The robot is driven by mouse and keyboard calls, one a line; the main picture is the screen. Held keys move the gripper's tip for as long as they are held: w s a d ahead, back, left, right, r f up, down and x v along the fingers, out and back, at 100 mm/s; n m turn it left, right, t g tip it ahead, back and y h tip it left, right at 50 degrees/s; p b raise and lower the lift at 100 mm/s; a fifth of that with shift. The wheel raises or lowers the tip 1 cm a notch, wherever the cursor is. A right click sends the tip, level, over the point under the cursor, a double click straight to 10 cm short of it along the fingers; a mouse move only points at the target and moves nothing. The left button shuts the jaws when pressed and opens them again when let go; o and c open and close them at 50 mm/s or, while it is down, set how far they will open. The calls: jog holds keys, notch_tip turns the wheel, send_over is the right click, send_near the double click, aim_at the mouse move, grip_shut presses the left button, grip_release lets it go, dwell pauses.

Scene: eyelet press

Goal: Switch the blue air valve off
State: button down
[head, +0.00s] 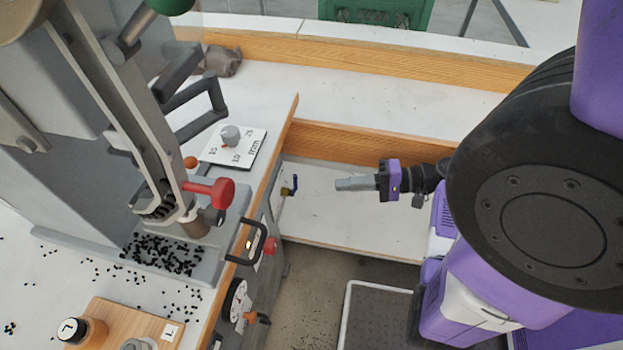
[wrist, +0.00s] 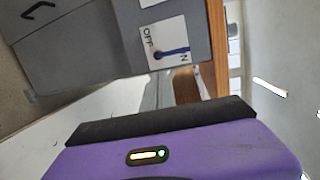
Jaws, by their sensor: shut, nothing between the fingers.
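The blue air valve (head: 293,184) is a small blue lever on a brass-coloured body, on the side of the press bench. In the wrist view the blue lever (wrist: 173,52) lies across a white plate (wrist: 165,36) marked OFF, with an N showing beside the lever. The lever points to the N side, covering part of that label. My gripper (head: 338,184) is shut and empty. It points left at the valve, with a gap between fingertips and lever. In the wrist view the grey fingers (wrist: 165,85) show just below the plate.
A black handle (head: 246,243) and a red knob (head: 270,246) stick out from the bench side near the valve. A dial plate (head: 234,147) and a red-handled lever (head: 213,191) sit above. A white shelf (head: 340,220) lies below my gripper.

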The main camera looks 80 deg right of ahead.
jog(key=r, duration=0.1)
jog(key=s+r+t, duration=0.1)
jog(key=r, duration=0.1)
jog(key=shift+s+d+n+t+y, duration=0.15)
jog(key=shift+d+n+t+y, duration=0.05)
jog(key=shift+n+t+y, duration=0.1)
jog(key=w+a+p, duration=0.2)
jog(key=w+p, duration=0.5)
jog(key=w, duration=0.3)
dwell(0.5)
